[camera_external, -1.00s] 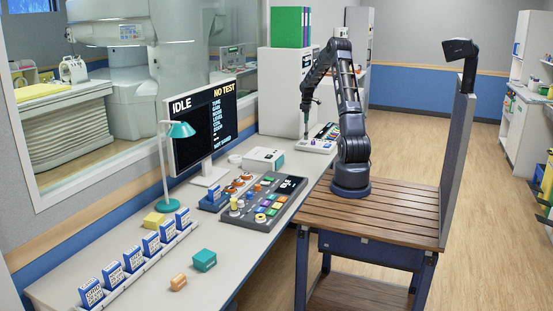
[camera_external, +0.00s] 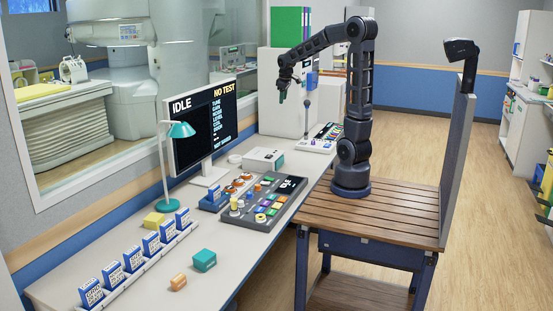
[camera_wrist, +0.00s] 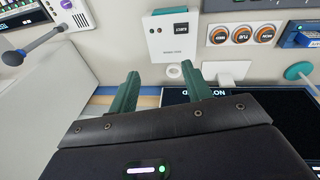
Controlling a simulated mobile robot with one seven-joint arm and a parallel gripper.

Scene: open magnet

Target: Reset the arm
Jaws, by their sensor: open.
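My arm stands on the slatted wooden cart top, its upper part raised and its forearm reaching left over the desk. My gripper (camera_external: 283,97) hangs at the arm's end, high above the desk and left of the joystick. In the wrist view, the two green fingers of my gripper (camera_wrist: 160,92) are apart, with nothing between them. The joystick (camera_external: 307,106) stands upright on the light control panel (camera_external: 316,146), apart from my gripper. It also shows in the wrist view (camera_wrist: 38,46) at the upper left.
The monitor (camera_external: 203,120) and teal lamp (camera_external: 180,131) stand on the desk. A dark button console (camera_external: 262,222), a white box (camera_external: 263,159) and a row of blue boxes (camera_external: 133,258) are there too. A tall post (camera_external: 468,70) rises at the cart's right.

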